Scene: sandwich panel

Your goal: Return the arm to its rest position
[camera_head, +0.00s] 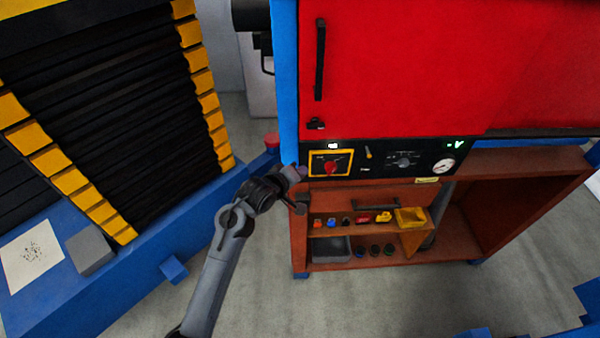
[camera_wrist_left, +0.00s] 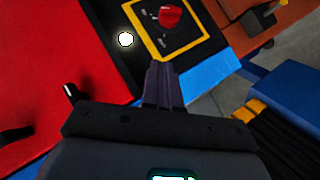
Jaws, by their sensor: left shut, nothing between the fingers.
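My left arm comes in from the lower left of the head view and reaches up to the cabinet's left front edge. A gap to the panel cannot be judged. My right gripper is not in view.
A red cabinet (camera_head: 400,70) with a black handle (camera_head: 320,60) stands above brown shelves (camera_head: 350,260) holding small coloured items. A blue machine with black slats and yellow blocks (camera_head: 50,159) stands at left. Grey floor (camera_head: 260,290) is clear between them.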

